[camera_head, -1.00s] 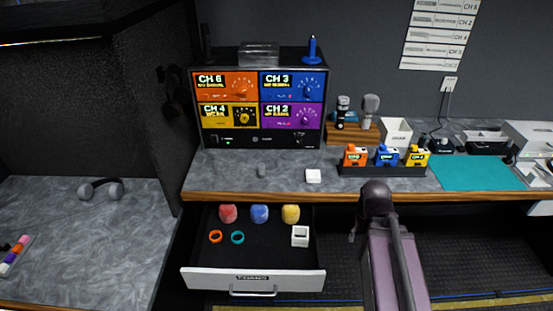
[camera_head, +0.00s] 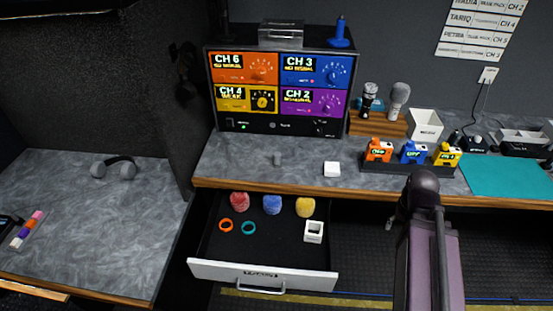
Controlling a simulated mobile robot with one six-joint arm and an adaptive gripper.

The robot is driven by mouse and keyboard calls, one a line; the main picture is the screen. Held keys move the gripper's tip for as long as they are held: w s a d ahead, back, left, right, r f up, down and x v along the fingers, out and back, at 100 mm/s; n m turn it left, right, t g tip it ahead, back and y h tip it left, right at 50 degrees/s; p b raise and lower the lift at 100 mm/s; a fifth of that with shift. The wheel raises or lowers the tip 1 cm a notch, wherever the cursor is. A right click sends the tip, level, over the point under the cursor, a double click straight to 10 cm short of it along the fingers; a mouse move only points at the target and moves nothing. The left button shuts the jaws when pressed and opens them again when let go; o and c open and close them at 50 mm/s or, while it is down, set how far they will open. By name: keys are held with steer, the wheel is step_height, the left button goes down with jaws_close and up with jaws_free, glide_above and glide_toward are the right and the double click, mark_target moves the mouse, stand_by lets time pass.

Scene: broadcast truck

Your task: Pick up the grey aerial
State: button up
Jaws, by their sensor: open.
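A dark upright stick (camera_head: 222,22) at the back left corner of the panel unit looks like an aerial, near black in this light. A blue aerial (camera_head: 341,32) stands on the unit's right top. My arm rises at the lower right, in front of the desk edge. Its gripper fingers cannot be made out, and nothing held shows.
An open drawer (camera_head: 262,272) juts out below the desk (camera_head: 235,172), holding coloured balls, rings and a white square piece. A white block (camera_head: 332,169) lies on the desk. A rack of coloured packs (camera_head: 380,167) stands right of it. Headphones (camera_head: 114,168) lie on the left desk.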

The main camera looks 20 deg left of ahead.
steer(key=shift+o, duration=0.3)
steer(key=w+a+r+m+t+h+b, duration=0.1)
steer(key=w+a+t+h, duration=0.1)
steer(key=a, duration=0.9)
steer(key=w+a+r+m+t+h+b, duration=0.1)
steer(key=w+a+t, duration=0.2)
steer(key=a, duration=0.8)
steer(key=w+a+r+m+t+h+b, duration=0.1)
steer(key=w+a+r+t+h, duration=0.1)
steer(key=a, duration=1)
steer(key=shift+w+t+h, duration=0.3)
steer(key=shift+w+t, duration=0.5)
steer(key=shift+w, duration=0.3)
steer(key=s+a+r+t, duration=0.1)
steer(key=s+a, duration=0.1)
steer(key=a, duration=0.4)
steer(key=s+a+r+m+t+y, duration=0.1)
steer(key=a+r+t, duration=0.1)
steer(key=a, duration=0.5)
steer(key=shift+s, duration=0.35)
steer(key=shift+b, duration=0.3)
